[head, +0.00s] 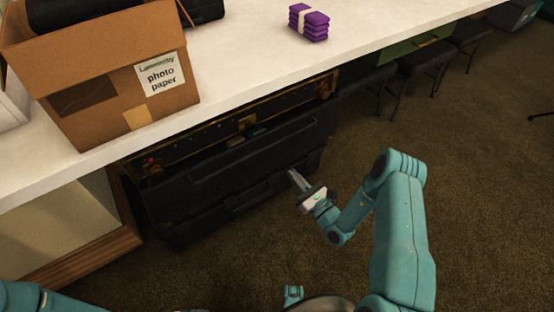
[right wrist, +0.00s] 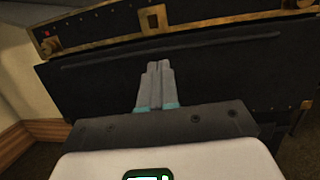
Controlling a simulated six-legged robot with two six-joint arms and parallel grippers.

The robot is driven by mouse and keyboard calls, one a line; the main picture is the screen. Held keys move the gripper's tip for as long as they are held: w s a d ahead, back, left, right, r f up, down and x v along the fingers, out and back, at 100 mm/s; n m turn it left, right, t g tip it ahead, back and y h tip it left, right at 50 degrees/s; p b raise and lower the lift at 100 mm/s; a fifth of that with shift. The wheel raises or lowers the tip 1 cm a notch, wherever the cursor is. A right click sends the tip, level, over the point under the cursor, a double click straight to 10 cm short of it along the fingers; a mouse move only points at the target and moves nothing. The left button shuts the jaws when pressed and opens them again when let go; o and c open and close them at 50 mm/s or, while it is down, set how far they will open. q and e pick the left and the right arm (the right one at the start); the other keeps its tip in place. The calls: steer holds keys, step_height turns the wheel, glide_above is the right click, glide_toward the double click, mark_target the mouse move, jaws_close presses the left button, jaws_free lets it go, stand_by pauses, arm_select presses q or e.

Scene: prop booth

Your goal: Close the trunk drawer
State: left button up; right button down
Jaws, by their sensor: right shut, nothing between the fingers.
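The black trunk with brass trim (head: 215,130) stands under the white counter. Its black drawer (head: 235,172) juts out in front of the brass-trimmed body, with a dark gap behind its top edge, so it looks partly open. In the right wrist view the dark drawer front (right wrist: 210,75) fills the middle, below the brass-trimmed trunk edge (right wrist: 120,30). My right gripper (head: 292,173) is shut and empty, close in front of the drawer's right part. Its fingertips (right wrist: 155,66) point at the drawer front; I cannot tell if they touch. My left gripper is not in view.
A cardboard photo paper box (head: 115,85) and a banded purple stack (head: 309,22) are on the white counter (head: 250,65). A wooden-framed panel (head: 75,230) stands left of the trunk. Dark stools (head: 425,62) are at the back right. Carpet (head: 480,170) is clear at right.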

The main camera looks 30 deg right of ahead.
steer(key=s+d+f+h+b, duration=0.1)
steer(key=s+d+f, duration=0.1)
steer(key=d+f, duration=0.15)
steer(key=w+r+m+b, duration=0.1)
steer(key=w+r+b, duration=0.2)
steer(key=w, duration=1)
steer(key=shift+w+r+h, duration=0.15)
steer(key=shift+w+h, duration=0.15)
steer(key=shift+h, duration=0.1)
steer(key=shift+a, duration=0.15)
